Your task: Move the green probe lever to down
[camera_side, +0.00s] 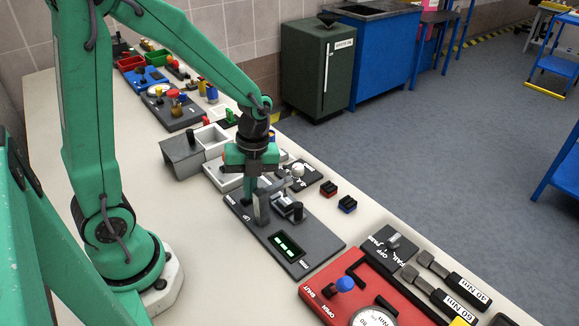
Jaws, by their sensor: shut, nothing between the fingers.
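My gripper (264,208) points down over a dark grey panel (318,236) on the bench. Its fingers are shut with nothing held between them. The panel has a lit display (289,246) with green bars and white lettering along its edges. A dark and metal mechanism (290,209) stands on the panel just right of the fingers. I cannot make out the green probe lever for certain; my gripper and its green body cover that part of the panel. Whether the fingertips touch anything on the panel is not clear.
A red panel (318,294) with a blue knob and round gauge lies at the front right. Torque tools (440,285) lie beside it. A grey box (182,157) and white bins stand behind.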

